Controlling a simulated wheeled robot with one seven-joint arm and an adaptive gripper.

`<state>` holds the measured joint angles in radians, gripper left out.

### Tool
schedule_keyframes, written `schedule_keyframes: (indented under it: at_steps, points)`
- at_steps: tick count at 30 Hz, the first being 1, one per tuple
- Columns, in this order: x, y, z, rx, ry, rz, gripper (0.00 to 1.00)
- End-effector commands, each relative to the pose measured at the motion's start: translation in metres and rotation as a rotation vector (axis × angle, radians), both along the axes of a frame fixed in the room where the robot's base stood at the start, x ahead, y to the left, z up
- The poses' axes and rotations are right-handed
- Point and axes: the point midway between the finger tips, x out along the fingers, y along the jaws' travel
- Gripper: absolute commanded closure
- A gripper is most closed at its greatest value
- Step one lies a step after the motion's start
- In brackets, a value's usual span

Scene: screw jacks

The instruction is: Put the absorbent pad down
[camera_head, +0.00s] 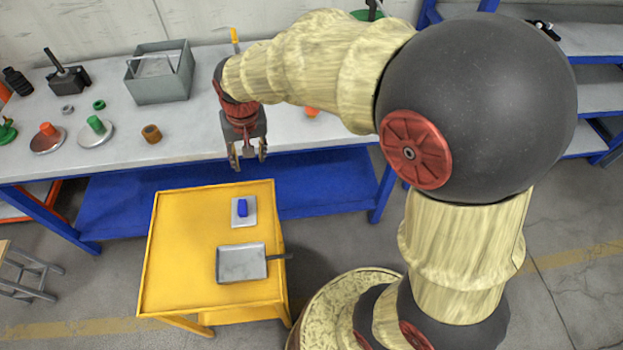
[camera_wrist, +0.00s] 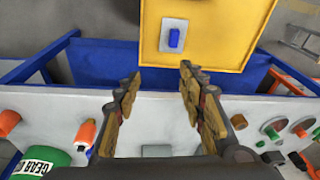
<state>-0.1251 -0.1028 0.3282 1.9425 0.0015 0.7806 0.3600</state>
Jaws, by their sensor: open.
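A pale square pad (camera_head: 249,219) with a blue block (camera_head: 242,208) on its middle lies flat on the yellow cart top (camera_head: 185,235); I take this to be the absorbent pad. In the wrist view the pad (camera_wrist: 184,45) and its blue block (camera_wrist: 174,39) show beyond the fingertips. My gripper (camera_head: 249,155) is open and empty, near the front edge of the workbench and apart from the pad. In the wrist view its two fingers (camera_wrist: 160,75) are spread with nothing between them.
A grey tray (camera_head: 241,264) with a dark handle sits nearer on the cart. The workbench (camera_head: 185,140) carries a grey metal box (camera_head: 158,84), a brown ring (camera_head: 151,133) and several screw jack parts. The cart's left side is clear.

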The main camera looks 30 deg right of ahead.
Motion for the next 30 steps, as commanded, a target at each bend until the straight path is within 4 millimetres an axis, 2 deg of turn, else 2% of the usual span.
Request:
schedule_keyframes:
  at_steps: [1, 6, 12, 18, 21, 25, 30]
  points:
    - [-0.014, -0.007, 0.02, -0.002, -0.028, 0.012, 0.6]
    - [-0.063, -0.025, 0.066, -0.016, -0.102, 0.066, 0.6]
    - [-0.126, -0.043, 0.101, -0.044, -0.187, 0.127, 0.6]
    - [-0.182, -0.055, 0.115, -0.078, -0.26, 0.181, 0.6]
    - [-0.2, -0.058, 0.117, -0.092, -0.283, 0.2, 0.6]
    - [-0.212, -0.06, 0.117, -0.101, -0.3, 0.213, 0.6]
    - [-0.215, -0.061, 0.116, -0.104, -0.302, 0.218, 0.6]
